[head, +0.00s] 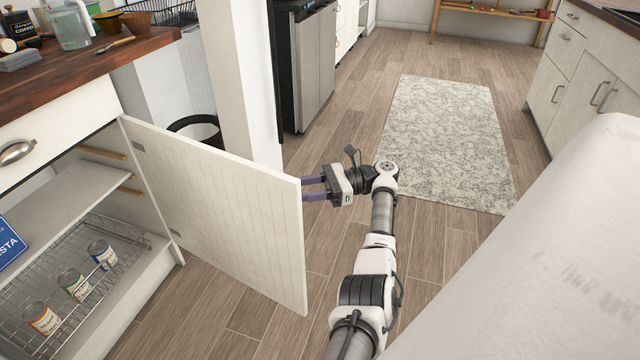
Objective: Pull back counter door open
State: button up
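The white counter door (225,205) stands swung wide open from the counter cabinet (60,170) at the left. It is hinged on its left side, and its free edge points toward the middle of the picture. My gripper (309,188) is just right of the upper part of that free edge. Its two dark purple fingers are apart with a gap between them, and nothing shows between them. The fingertips meet the door's edge in the picture. I cannot tell whether they touch it or reach behind it.
Inside the cabinet are a shelf and a wire rack (75,290) with several cans. A white post (240,80) and a dark bin (195,130) stand behind the door. A patterned rug (445,140) lies on the wood floor, which is otherwise clear there. White drawers (570,80) stand at right.

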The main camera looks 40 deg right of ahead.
jog(key=b+v, duration=0.5)
jog(key=b, duration=0.3)
jog(key=shift+s+d, duration=0.1)
jog(key=shift+d, duration=0.05)
dwell(0.6)
